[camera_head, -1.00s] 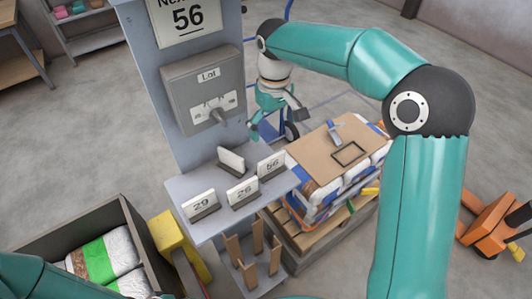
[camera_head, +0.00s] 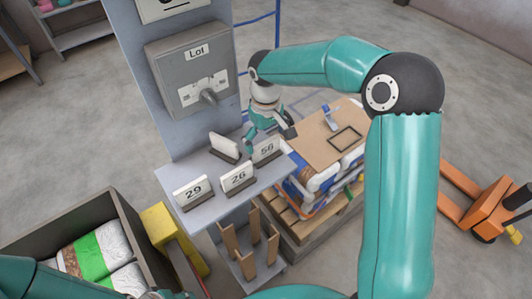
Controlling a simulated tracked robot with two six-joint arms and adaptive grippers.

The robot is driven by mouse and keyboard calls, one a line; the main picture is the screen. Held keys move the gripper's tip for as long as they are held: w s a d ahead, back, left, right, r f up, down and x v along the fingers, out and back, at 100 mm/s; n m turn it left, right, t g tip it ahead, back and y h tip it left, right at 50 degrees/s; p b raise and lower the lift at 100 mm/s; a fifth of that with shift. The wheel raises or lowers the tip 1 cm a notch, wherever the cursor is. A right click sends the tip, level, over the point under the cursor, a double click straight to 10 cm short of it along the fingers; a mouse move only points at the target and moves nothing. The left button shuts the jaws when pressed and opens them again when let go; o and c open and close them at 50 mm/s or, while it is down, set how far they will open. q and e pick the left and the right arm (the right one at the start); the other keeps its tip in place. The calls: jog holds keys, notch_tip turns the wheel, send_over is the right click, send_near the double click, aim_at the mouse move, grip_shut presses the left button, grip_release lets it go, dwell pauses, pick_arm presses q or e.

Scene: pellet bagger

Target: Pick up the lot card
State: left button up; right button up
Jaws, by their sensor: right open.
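Three numbered lot cards stand in dark holders on the grey shelf (camera_head: 222,205). Card 29 (camera_head: 193,191) is at the front left, card 26 (camera_head: 238,178) in the middle and card 56 (camera_head: 264,151) at the right. A fourth white card (camera_head: 224,146) stands behind them; I see no number on it. My right gripper (camera_head: 269,142) is open at card 56, with its fingers towards the card's two sides and partly over its top. I cannot tell whether it touches the card. My left gripper is out of view.
A grey lot box (camera_head: 163,60) with a lever is on the panel above the shelf. A pallet stack with cardboard (camera_head: 312,150) on top stands close right of the shelf. A dark bin (camera_head: 125,215) with bags is at the lower left. An orange pallet jack (camera_head: 485,215) is at the right.

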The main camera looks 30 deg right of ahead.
aim_at(266, 155)
notch_tip(266, 155, down, 5)
jog(key=b, duration=0.3)
jog(key=shift+w+r, duration=0.15)
jog(key=shift+r, duration=0.1)
jog(key=shift+c, duration=0.2)
jog(key=c, duration=0.8)
jog(key=shift+o, duration=0.2)
jog(key=shift+r, duration=0.1)
